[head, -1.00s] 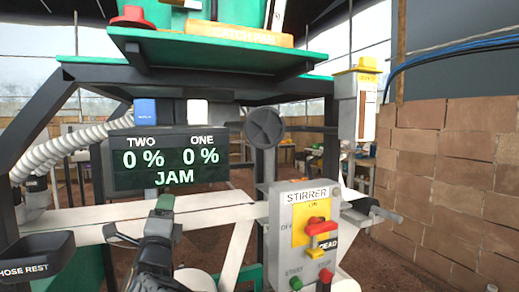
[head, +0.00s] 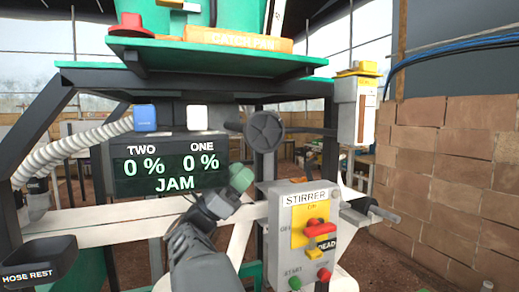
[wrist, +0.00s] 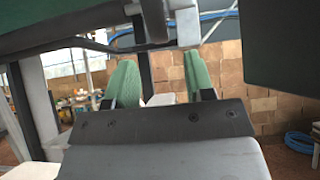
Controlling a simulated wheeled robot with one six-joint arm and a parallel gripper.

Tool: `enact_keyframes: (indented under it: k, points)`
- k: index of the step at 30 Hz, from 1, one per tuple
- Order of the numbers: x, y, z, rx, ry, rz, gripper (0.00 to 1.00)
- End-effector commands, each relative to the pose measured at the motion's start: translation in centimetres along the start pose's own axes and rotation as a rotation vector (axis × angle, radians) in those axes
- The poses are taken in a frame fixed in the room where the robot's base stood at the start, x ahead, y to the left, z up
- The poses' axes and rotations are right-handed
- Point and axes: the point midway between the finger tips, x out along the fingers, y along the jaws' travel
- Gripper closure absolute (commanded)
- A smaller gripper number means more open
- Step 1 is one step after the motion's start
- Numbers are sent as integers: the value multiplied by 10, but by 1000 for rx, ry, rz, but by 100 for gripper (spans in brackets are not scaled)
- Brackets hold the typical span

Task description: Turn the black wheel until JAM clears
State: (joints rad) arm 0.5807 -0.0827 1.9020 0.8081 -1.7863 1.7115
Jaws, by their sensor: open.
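The black wheel (head: 265,131) stands upright on the frame, right of the display, in the head view. The display (head: 169,165) reads TWO 0 %, ONE 0 % and JAM in green letters. My gripper (head: 241,177), with green finger pads, is below and a little left of the wheel, apart from it in the picture. In the wrist view my gripper (wrist: 158,85) has its two green fingers spread with nothing between them. I cannot make out the wheel for sure in the wrist view.
The grey STIRRER box (head: 305,235) with a red switch and buttons stands close right of my gripper. A white rail (head: 90,233) crosses below the display. The HOSE REST (head: 35,257) is at lower left. A green shelf (head: 200,62) hangs above, and a brick wall (head: 450,180) is at right.

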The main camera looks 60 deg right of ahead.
Motion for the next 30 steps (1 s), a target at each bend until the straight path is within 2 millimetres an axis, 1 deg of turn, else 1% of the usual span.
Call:
enact_keyframes:
  k: [1, 6, 12, 18, 27, 30]
  points:
    - [12, -1, 1, -1, 0, -4, 51]
    - [40, 0, 1, -1, -1, -2, 51]
    - [61, 0, 1, -1, -1, 0, 51]
    - [70, 0, 0, -1, -1, 1, 51]
    - [71, 0, 0, -1, -1, 2, 51]
    - [71, 0, 0, -1, -1, 2, 61]
